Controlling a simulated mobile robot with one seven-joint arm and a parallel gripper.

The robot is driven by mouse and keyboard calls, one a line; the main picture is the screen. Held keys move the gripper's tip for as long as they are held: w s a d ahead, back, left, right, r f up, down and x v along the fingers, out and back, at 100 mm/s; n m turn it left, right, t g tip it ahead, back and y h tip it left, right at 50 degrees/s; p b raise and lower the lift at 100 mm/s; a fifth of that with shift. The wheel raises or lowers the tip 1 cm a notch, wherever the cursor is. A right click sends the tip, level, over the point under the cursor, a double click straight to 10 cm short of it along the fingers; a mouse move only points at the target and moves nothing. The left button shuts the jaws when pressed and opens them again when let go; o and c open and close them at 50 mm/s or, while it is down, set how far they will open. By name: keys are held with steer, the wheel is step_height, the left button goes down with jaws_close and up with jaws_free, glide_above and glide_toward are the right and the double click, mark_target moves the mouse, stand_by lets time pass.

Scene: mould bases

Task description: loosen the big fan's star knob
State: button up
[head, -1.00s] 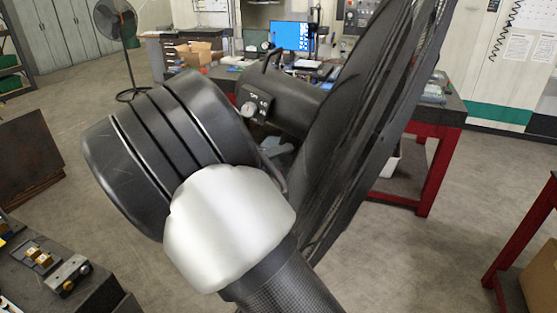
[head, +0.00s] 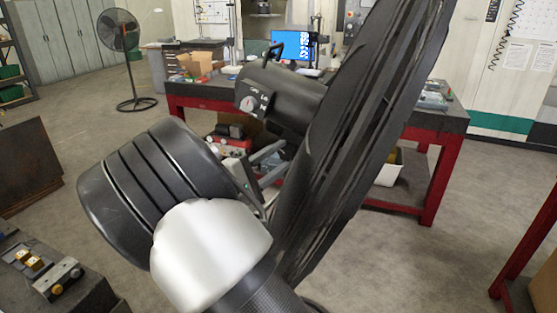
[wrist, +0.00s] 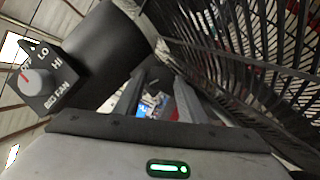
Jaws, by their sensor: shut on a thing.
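The big fan (head: 283,95) stands close in front of me in the head view, its dark motor housing leading to a tall grille (head: 365,110) seen nearly edge-on. Its switch box, marked OFF, LO, HI and BIG FAN (wrist: 45,80), is at the left in the wrist view. My gripper (head: 284,160) is below the motor housing and beside the grille; its fingers also show in the wrist view (wrist: 160,78). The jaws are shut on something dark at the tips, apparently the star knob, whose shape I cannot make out. My wrist hides the lower fan.
A red-legged workbench (head: 425,180) with a monitor (head: 292,44) stands behind the fan. A smaller standing fan (head: 118,32) is at the back left. A dark block with fittings (head: 60,280) is at the lower left. Open floor lies at the left and right.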

steer(key=shift+n, duration=0.6)
steer(key=shift+t, duration=0.3)
steer(key=o, duration=1)
steer(key=shift+o, duration=0.2)
